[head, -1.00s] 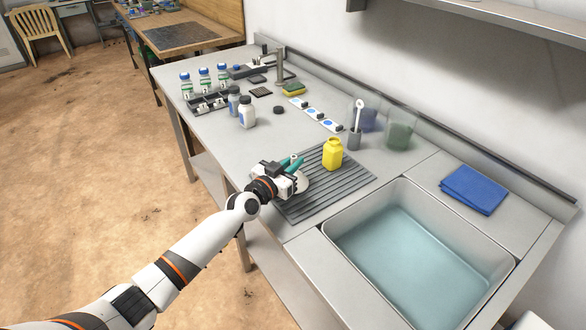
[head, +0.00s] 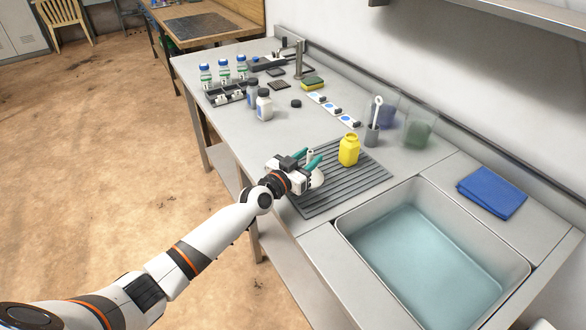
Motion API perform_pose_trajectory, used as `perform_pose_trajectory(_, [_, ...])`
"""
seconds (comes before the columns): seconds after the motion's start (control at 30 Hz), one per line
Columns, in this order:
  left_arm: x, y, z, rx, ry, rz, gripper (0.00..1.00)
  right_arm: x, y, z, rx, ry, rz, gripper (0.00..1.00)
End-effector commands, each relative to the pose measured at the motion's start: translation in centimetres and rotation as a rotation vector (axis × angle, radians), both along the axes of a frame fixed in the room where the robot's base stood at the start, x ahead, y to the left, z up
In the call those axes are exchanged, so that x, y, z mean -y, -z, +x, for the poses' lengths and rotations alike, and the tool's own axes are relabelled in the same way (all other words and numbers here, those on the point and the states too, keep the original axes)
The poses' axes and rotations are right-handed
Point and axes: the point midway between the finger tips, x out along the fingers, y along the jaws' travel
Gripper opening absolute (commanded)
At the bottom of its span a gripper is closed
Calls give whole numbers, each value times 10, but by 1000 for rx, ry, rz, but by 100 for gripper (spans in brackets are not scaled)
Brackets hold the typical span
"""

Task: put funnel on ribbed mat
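A white funnel (head: 318,179) stands mouth down on the left part of the grey ribbed mat (head: 345,190), its narrow stem pointing up. My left gripper (head: 309,160) is at the funnel, with its two teal fingers apart on either side of the stem. The fingers look open, with a gap to the stem. The gripper hides part of the funnel's left side. My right gripper is not in view.
A yellow bottle (head: 349,150) stands on the mat's far part. A sink basin (head: 425,255) with water lies to the right.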

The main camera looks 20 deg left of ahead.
Motion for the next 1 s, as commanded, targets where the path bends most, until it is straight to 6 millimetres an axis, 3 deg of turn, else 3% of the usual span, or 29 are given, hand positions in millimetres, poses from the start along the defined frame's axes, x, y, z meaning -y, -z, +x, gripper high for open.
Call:
perform_pose_trajectory(0.3, [-23,3,-66,-6,0,2,37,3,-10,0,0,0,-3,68])
perform_pose_trajectory(0.5, [-34,3,-96,-4,0,3,37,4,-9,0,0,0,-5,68])
perform_pose_trajectory(0.67, [-37,2,-105,-2,0,2,37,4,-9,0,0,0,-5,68])
perform_pose_trajectory(1.0, [-38,1,-106,-2,0,2,37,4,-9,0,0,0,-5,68])
